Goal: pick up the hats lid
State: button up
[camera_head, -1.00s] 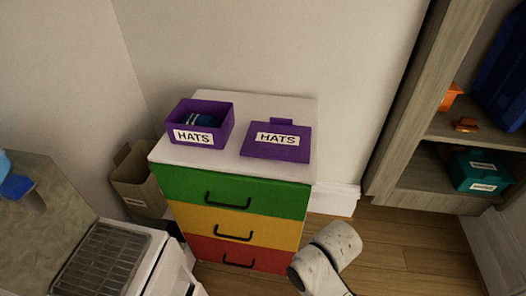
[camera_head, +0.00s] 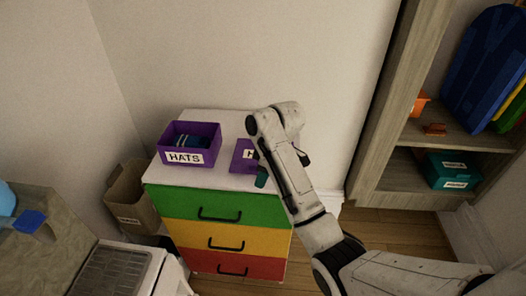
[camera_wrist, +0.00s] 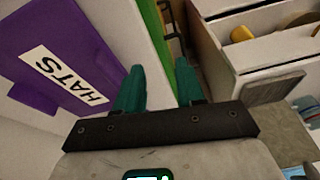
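The purple hats lid (camera_head: 243,155) with a white label lies flat on the white top of the drawer unit, partly hidden behind my arm in the head view. In the wrist view the lid (camera_wrist: 75,50) fills the upper left, its HATS label in full sight. My gripper (camera_wrist: 157,80) shows two teal fingers, spread apart with nothing between them, beside the lid near the unit's front edge. In the head view only a bit of a teal finger (camera_head: 262,177) shows. The purple hats box (camera_head: 190,146), open and holding blue items, stands left of the lid.
The drawer unit (camera_head: 215,205) has green, yellow and red drawers with black handles. A cardboard box (camera_head: 128,196) stands at its left. A wooden shelf (camera_head: 402,192) with teal and orange containers is at the right. A wall rises behind the unit.

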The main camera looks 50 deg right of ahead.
jog(key=w+d+r+n+p, duration=0.1)
jog(key=w+d+r, duration=0.2)
jog(key=d+r, duration=0.45)
jog(key=x, duration=0.4)
jog(key=shift+w+a+f+p, duration=0.25)
jog(key=shift+a+p, duration=0.1)
jog(key=shift+a, duration=0.1)
jog(key=shift+s+p+x, duration=0.15)
jog(key=shift+p+x, duration=0.2)
jog(key=shift+x, duration=1.05)
jog(key=shift+s+p+x, duration=0.1)
jog(key=shift+p+x, duration=0.2)
jog(key=shift+x, duration=1.1)
jog(key=shift+a, duration=0.1)
jog(key=shift+c, duration=0.4)
grip_shut()
